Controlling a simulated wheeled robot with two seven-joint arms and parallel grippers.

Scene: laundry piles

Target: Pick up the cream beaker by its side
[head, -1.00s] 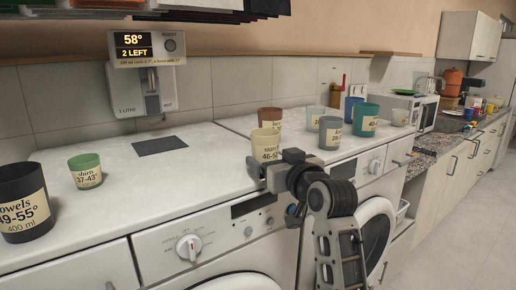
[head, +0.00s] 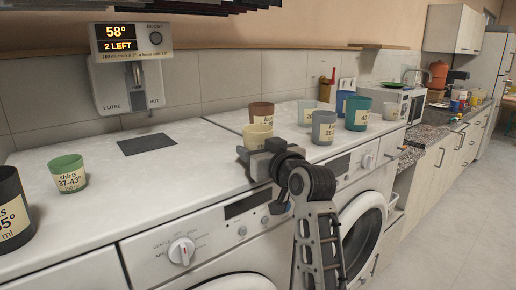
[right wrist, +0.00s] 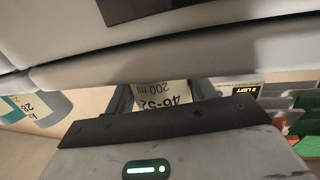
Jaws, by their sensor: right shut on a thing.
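The cream beaker (head: 258,134) stands upright near the front of the right-hand machine top, with its lower part hidden behind my right gripper (head: 258,156). In the right wrist view its label (right wrist: 165,95), upside down and reading 46-52 and 200 ml, shows between the two fingers. My right gripper is shut on the side of the beaker. I cannot tell whether the beaker's base touches the top. My left gripper is not in view.
A brown beaker (head: 261,112) is close behind the cream one. A grey beaker (head: 323,128) and a teal beaker (head: 357,113) stand to the right. A green beaker (head: 67,173) and a dark beaker (head: 12,208) are at left. A dispenser (head: 132,80) hangs on the wall.

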